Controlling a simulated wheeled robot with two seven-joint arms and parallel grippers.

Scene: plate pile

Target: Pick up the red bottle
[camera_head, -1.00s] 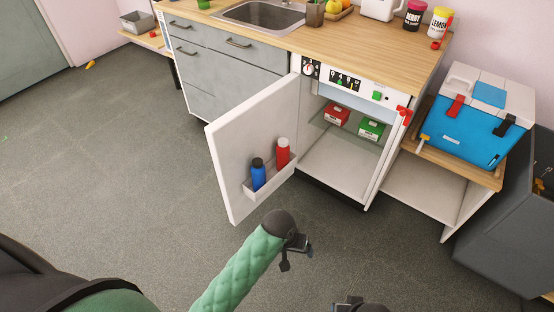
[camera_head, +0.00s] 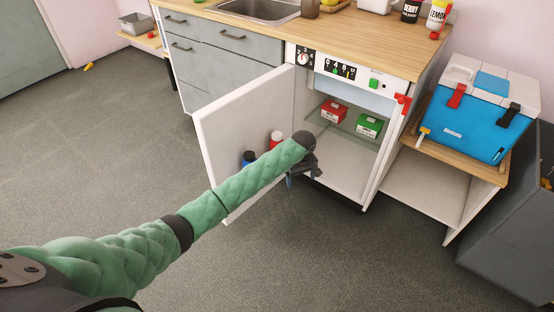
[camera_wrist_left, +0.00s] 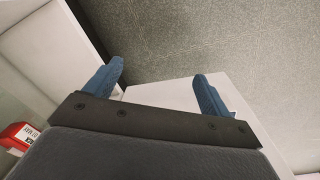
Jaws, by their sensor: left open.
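The red bottle (camera_head: 276,138) stands in the door shelf of the open fridge. Its white cap and a strip of its upper red body show in the head view; my left arm hides the rest. My left gripper (camera_head: 303,179) is in front of the fridge opening, to the right of the bottle and apart from it. In the left wrist view its two blue fingers (camera_wrist_left: 155,88) are spread wide with nothing between them. The red bottle cannot be made out in the wrist view. My right gripper is not in view.
The blue bottle (camera_head: 249,158) stands left of the red one. The open fridge door (camera_head: 235,120) lies left of my gripper. A red box (camera_head: 333,110) and a green box (camera_head: 368,126) sit on the fridge's glass shelf. A blue cooler (camera_head: 465,122) stands at right.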

